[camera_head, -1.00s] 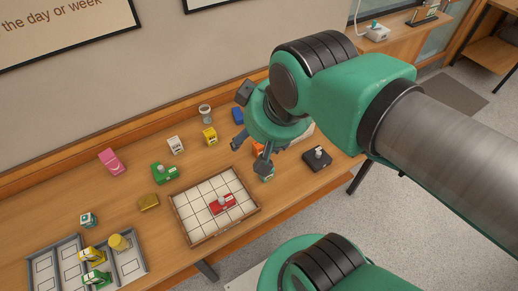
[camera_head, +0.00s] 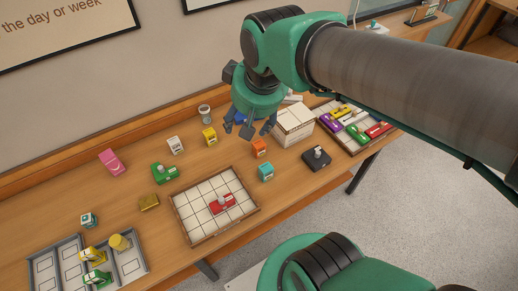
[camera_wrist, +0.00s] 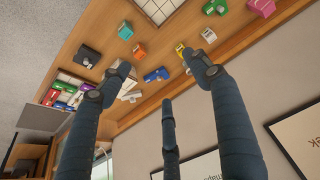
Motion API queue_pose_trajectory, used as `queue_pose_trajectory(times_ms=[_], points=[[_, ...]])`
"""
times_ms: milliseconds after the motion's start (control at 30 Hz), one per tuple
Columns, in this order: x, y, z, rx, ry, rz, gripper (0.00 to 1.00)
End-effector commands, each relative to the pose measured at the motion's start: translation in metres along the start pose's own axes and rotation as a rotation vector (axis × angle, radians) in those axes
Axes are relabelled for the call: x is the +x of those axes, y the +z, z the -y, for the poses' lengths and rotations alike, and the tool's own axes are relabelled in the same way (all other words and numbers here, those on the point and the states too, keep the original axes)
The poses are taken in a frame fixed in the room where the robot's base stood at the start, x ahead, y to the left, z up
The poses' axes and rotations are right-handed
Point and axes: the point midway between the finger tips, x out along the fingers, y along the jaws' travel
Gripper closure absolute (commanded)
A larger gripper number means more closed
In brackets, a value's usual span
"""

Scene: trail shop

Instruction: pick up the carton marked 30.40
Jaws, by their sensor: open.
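Several small cartons stand on the wooden table; their markings are too small to read, so I cannot tell which bears 30.40. A white carton (camera_head: 176,146) and a yellow carton (camera_head: 209,137) stand at the back, an orange carton (camera_head: 260,148) and a teal carton (camera_head: 266,172) right of the middle. A teal-and-white carton (camera_head: 88,220) is at the left. My gripper (camera_head: 248,128) is open and empty above the back of the table. The wrist view shows its spread fingers (camera_wrist: 160,85), with the orange carton (camera_wrist: 139,50) and yellow carton (camera_wrist: 181,49) beyond them.
A tiled tray (camera_head: 258,210) holds a red object. A grey divided tray (camera_head: 144,270) is at front left. A blue object (camera_head: 240,117) lies near my gripper. A white box (camera_head: 294,122), a black object (camera_head: 316,158) and a tray of coloured items (camera_head: 385,137) are right.

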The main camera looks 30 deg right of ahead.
Motion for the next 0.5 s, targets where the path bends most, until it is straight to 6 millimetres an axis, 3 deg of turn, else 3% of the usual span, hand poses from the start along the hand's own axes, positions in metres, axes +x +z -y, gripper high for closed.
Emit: queue_pose_trajectory(times_ms=[200,500], points=[[0.045,-0.037,-0.020,-0.001,0.010,0.073,0.38],[0.120,-0.074,-0.053,-0.004,0.014,0.166,0.38]])
